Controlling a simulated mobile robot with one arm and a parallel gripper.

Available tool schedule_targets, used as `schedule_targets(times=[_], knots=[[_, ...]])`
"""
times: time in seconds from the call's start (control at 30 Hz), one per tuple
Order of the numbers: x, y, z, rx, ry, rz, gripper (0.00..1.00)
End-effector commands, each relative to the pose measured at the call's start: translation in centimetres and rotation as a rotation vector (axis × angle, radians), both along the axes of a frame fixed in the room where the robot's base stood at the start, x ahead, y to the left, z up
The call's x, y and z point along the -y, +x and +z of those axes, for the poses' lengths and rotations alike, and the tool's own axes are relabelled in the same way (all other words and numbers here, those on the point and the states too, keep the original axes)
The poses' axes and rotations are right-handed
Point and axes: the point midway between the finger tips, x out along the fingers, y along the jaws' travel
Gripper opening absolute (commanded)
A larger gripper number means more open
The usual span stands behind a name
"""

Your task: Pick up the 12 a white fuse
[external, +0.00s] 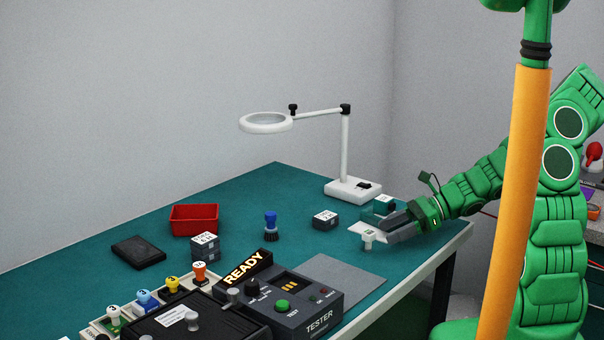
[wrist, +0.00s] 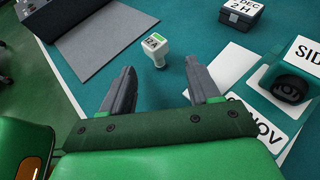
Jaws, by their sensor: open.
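A white fuse (wrist: 155,46) with a small green mark on its head stands on the teal bench top. I cannot read its rating. In the external view the white fuse (external: 368,237) is near the bench's right front edge, just by my gripper's tips. My gripper (wrist: 160,76) is open and empty, low over the bench. In the wrist view the fuse stands just past the fingertips, roughly in line with the gap and apart from both fingers. In the external view my gripper (external: 388,232) reaches in from the right.
A white card (wrist: 238,68) and a teal block (wrist: 300,62) with a black round part lie to the right in the wrist view. A grey mat (external: 350,283), tester (external: 300,298), fuse holder row (external: 98,327), dark box (external: 325,219), red bin (external: 194,219) and lamp (external: 350,188) stand around.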

Motion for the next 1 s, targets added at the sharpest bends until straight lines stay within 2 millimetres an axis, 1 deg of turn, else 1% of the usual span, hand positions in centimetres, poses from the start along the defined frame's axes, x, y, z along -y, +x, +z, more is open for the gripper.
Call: schedule_targets(times=[0.27, 0.4, 0.57, 0.8, 0.87, 1.0], knots=[[-2.7, -0.6, -1.4, -0.002, 0.001, 0.002, 0.61], [-3.9, -0.7, -1.8, 0.0, 0.003, 0.002, 0.61], [-4.6, -0.7, -2.1, 0.001, 0.001, 0.002, 0.61], [-4.6, -0.7, -2.2, 0.002, 0.0, 0.001, 0.61], [-4.6, -0.7, -2.2, 0.002, 0.0, 0.001, 0.54], [-4.6, -0.7, -2.2, 0.002, 0.0, 0.001, 0.32]])
